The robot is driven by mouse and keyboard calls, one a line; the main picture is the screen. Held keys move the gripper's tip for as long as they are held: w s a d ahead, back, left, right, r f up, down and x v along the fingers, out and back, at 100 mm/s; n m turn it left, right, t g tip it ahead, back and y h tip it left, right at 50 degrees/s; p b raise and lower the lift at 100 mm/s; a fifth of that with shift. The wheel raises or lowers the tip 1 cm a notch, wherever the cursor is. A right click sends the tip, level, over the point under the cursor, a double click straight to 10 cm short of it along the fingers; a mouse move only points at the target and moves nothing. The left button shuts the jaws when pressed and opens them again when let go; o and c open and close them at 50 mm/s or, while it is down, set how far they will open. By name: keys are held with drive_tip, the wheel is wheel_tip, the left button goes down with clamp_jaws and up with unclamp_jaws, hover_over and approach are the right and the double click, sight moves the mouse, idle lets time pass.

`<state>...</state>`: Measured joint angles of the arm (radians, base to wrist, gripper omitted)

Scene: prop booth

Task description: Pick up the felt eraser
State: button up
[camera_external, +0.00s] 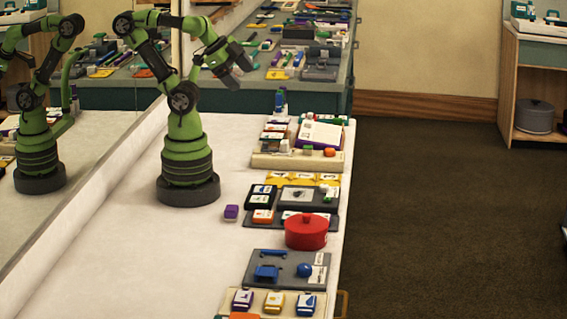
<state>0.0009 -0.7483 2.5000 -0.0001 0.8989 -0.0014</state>
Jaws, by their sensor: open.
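My gripper (240,72) is open and empty, held high above the far part of the table, well above and behind the purple block. No other thing in view is clearly a felt eraser.
A red lidded pot (306,234) stands at the table's right edge. Grey (252,282) and beige (265,160) trays with small items line that edge. The white table (165,260) is clear at the front left. A mirror (100,130) runs along the left.

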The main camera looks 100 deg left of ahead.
drive_tip(key=n+g+h, duration=0.2)
drive_tip(key=n+g, duration=0.2)
drive_tip(key=g, duration=0.3)
hover_over(231, 207)
drive_tip(key=f, duration=2)
drive_tip(key=shift+d+f, duration=0.2)
drive_tip(key=shift+f, duration=0.05)
drive_tip(key=shift+s+f, duration=0.1)
drive_tip(key=shift+f, duration=0.6)
drive_tip(key=shift+a+f, duration=0.1)
drive_tip(key=shift+f, duration=4.4)
drive_tip(key=c, duration=1)
